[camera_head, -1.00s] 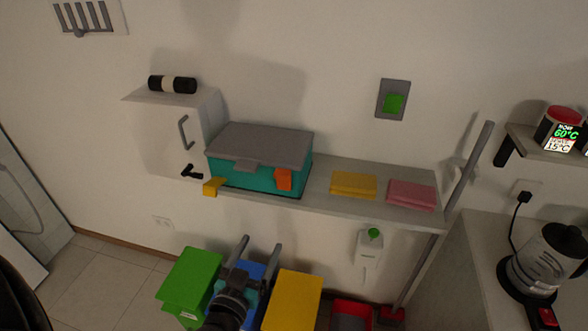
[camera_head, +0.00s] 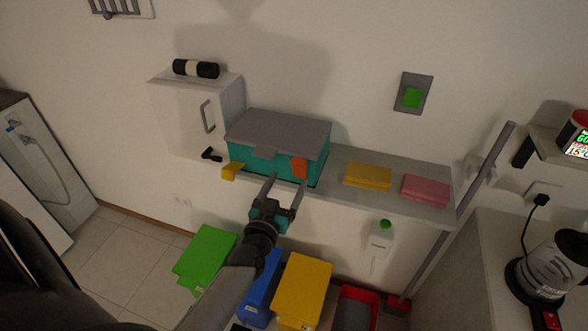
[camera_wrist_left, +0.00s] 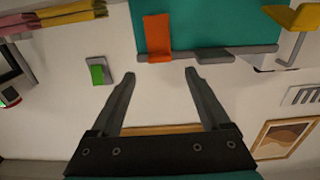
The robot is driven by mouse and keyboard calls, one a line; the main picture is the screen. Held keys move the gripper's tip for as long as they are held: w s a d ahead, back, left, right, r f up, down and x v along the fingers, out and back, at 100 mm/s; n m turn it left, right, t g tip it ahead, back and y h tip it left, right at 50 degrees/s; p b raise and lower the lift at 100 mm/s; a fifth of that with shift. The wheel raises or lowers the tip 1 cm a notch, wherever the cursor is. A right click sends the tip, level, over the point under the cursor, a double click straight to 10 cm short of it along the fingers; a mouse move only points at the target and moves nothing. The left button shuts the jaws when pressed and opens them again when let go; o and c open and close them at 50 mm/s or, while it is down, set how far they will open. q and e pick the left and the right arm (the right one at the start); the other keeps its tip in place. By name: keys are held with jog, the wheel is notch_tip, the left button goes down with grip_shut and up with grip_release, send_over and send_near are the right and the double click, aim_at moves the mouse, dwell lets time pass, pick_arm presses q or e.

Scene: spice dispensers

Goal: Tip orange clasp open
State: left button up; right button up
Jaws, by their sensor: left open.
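A teal box (camera_head: 262,161) with a grey lid (camera_head: 280,131) sits on the wall shelf. The orange clasp (camera_head: 299,168) lies flat against the right part of its front. The yellow clasp (camera_head: 232,171) at the left sticks outward. My left gripper (camera_head: 286,183) is open and empty in front of the box, a little below the orange clasp. In the left wrist view the orange clasp (camera_wrist_left: 157,38) is in line with the gap between the open fingers (camera_wrist_left: 160,73), beyond their tips; the yellow clasp (camera_wrist_left: 294,18) is at the upper right. My right gripper is not in view.
Yellow (camera_head: 368,177) and pink (camera_head: 426,190) sponges lie on the shelf right of the box. Green (camera_head: 205,252), blue (camera_head: 262,290) and yellow (camera_head: 302,287) bins stand below. A white cabinet (camera_head: 180,115) is at the left, a kettle (camera_head: 550,262) at the right.

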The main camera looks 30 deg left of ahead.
aim_at(296, 165)
pick_arm(q)
jog(key=shift+x, duration=2.75)
jog(key=shift+c, duration=0.2)
grip_shut()
